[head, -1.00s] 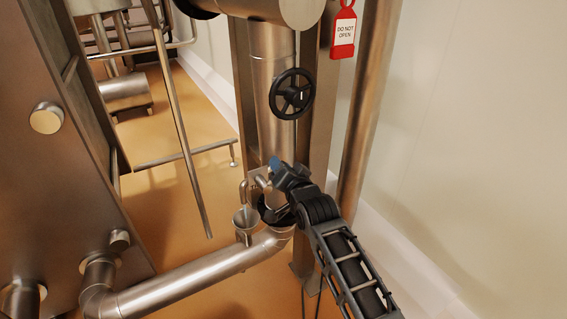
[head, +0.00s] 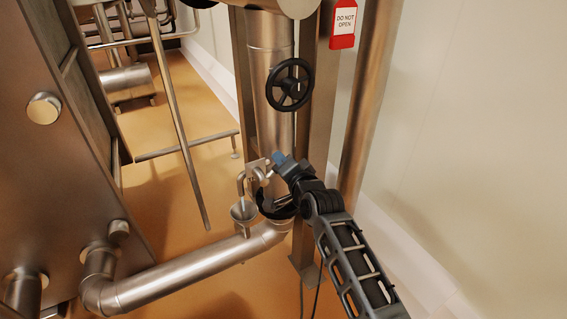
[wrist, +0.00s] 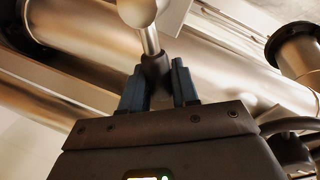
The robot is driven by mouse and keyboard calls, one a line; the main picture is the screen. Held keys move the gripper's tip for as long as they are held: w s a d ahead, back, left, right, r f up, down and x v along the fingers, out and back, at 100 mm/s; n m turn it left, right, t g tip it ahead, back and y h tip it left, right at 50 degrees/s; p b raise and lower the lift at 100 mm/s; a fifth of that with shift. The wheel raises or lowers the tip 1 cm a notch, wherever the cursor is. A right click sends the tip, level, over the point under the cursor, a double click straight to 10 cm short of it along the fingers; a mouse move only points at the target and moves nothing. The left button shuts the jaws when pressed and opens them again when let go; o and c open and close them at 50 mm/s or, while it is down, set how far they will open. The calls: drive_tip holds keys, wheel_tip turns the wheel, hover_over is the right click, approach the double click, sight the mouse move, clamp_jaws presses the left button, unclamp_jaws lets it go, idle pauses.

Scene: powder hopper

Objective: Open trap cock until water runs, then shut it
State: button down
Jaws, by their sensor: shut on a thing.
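The trap cock (head: 257,170) is a small metal fitting on the upright pipe in the head view, with a bent spout above a metal funnel (head: 243,211). Its lever shows in the wrist view as a metal stem (wrist: 150,40) with a dark grip (wrist: 155,68), below a rounded metal body. My gripper (wrist: 158,84) has its blue fingers on both sides of the dark grip and is shut on it. In the head view, my gripper (head: 279,160) is just right of the cock and partly covers the lever. I see no water at the spout, but it is small here.
A black handwheel (head: 290,85) sits above on the upright pipe. A red "DO NOT OPEN" tag (head: 343,24) hangs to the right. A large horizontal pipe (head: 190,272) runs below the funnel. A pale wall (head: 470,140) stands at the right.

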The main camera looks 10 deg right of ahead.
drive_tip(key=c, duration=1)
unclamp_jaws()
drive_tip(key=p+v, duration=0.1)
drive_tip(key=v, duration=0.6)
drive_tip(key=shift+s+d, duration=0.1)
drive_tip(key=shift+s, duration=0.3)
drive_tip(key=shift+o, duration=0.2)
idle(0.5)
